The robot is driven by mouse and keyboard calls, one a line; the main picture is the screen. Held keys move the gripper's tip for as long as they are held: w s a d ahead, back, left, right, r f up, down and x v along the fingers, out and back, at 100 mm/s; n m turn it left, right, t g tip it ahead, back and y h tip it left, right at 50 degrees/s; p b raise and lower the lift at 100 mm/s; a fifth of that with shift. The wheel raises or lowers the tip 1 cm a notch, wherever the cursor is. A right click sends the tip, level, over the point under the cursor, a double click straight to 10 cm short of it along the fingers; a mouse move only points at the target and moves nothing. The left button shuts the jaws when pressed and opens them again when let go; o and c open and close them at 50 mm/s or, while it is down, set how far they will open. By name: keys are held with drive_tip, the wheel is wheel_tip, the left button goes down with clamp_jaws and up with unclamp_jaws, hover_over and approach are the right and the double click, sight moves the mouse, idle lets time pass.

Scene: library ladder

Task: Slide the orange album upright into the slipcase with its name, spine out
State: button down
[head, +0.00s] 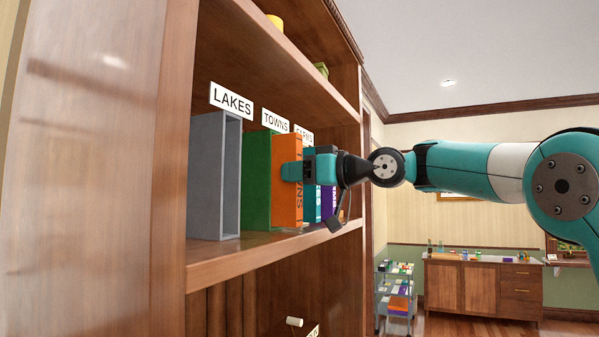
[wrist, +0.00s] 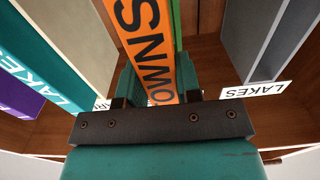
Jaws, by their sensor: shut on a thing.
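The orange album (head: 286,190) stands upright, its lettered TOWNS spine facing out toward me. My gripper (head: 298,171) is shut on it near mid-height. In the wrist view the orange spine (wrist: 143,35) runs between the fingers of my gripper (wrist: 157,82). The green slipcase (head: 256,180) stands under the TOWNS label (head: 275,121), directly beside and behind the album; a green strip (wrist: 176,22) shows along the spine in the wrist view. The album sticks out in front of the slipcase. How far it is inside is hidden.
An empty-looking grey slipcase (head: 213,178) stands left under the LAKES label (head: 232,101). Right of the album, partly behind my gripper, are a teal album (wrist: 50,88) and a purple album (wrist: 18,98). The shelf board (head: 262,254) has a front edge; another shelf is above.

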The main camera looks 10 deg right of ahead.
drive_tip(key=shift+p+x, duration=0.4)
drive_tip(key=shift+x, duration=0.45)
drive_tip(key=c, duration=0.7)
unclamp_jaws()
drive_tip(key=shift+r, duration=0.1)
drive_tip(key=shift+c, duration=0.2)
drive_tip(key=b+v, duration=0.7)
drive_tip(key=v, duration=1)
drive_tip(key=shift+s, duration=0.15)
drive_tip(key=shift+b, duration=0.3)
